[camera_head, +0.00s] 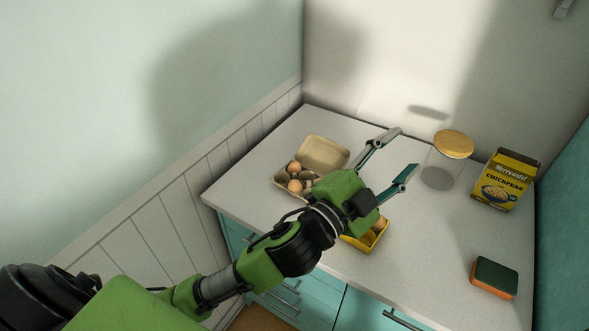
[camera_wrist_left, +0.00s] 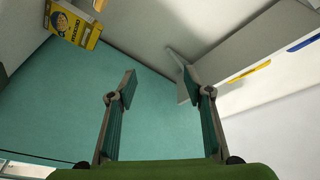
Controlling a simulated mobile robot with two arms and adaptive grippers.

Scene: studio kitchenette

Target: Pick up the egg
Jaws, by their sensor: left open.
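Brown eggs (camera_head: 294,186) sit in an open egg carton (camera_head: 325,153) at the back left of the counter. Another brown, rounded thing (camera_head: 379,225), perhaps an egg, shows in a yellow box (camera_head: 371,241) near the counter's front edge, partly hidden by my left gripper. My left gripper (camera_head: 408,148) is open and empty above the counter, its fingers pointing to the back right, away from the carton. In the left wrist view its two fingers (camera_wrist_left: 160,78) are spread with nothing between them. My right gripper is not in view.
A glass jar with a wooden lid (camera_head: 454,144) and a chickpea box (camera_head: 505,180) stand at the back right; the box also shows in the left wrist view (camera_wrist_left: 73,24). A green and orange sponge (camera_head: 494,278) lies at the front right. The counter's middle right is clear.

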